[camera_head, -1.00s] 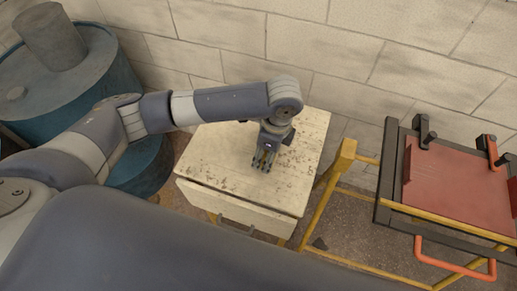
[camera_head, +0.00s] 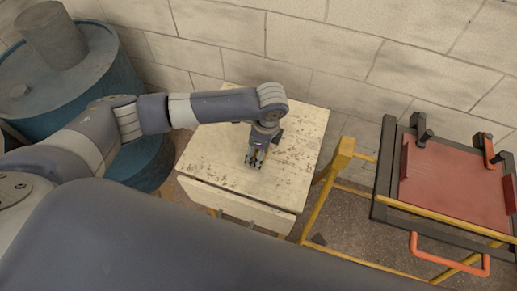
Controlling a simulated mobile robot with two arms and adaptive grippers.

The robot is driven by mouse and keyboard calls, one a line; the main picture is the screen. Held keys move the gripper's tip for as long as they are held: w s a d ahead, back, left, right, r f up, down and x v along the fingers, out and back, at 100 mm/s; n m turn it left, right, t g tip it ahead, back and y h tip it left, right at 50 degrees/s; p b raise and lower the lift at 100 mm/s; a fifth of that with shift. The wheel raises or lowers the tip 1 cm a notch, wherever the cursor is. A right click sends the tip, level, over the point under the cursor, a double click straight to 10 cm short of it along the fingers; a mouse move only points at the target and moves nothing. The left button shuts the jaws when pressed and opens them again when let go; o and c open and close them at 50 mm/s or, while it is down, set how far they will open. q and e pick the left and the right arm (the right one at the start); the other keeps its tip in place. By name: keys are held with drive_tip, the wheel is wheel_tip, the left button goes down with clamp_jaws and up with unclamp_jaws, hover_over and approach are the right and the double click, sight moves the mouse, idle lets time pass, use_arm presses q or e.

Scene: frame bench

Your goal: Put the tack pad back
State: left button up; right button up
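My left gripper (camera_head: 254,160) points down over the pale, worn top of a small cabinet (camera_head: 298,165), near its middle. A small yellowish patch shows between the fingers, but it is too small to tell whether it is a held thing or part of the gripper. I cannot make out whether the fingers are open or shut. I cannot pick out a tack pad anywhere; it may be hidden by the gripper. My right gripper is out of view.
A yellow-framed stand (camera_head: 320,205) with a dark frame around a red panel (camera_head: 455,185) and an orange handle (camera_head: 450,262) stands at the right. Blue drums (camera_head: 75,85) stand at the left. A block wall (camera_head: 300,45) closes the back. The cabinet top around the gripper looks clear.

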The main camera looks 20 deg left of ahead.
use_arm(q)
drive_tip(key=shift+o, duration=0.9)
drive_tip(key=shift+r, duration=0.35)
drive_tip(key=r, duration=0.3)
drive_tip(key=d+r+b, duration=0.1)
drive_tip(key=r, duration=0.3)
drive_tip(key=r+b, duration=0.1)
drive_tip(key=r, duration=0.3)
drive_tip(key=shift+d+r, duration=0.25)
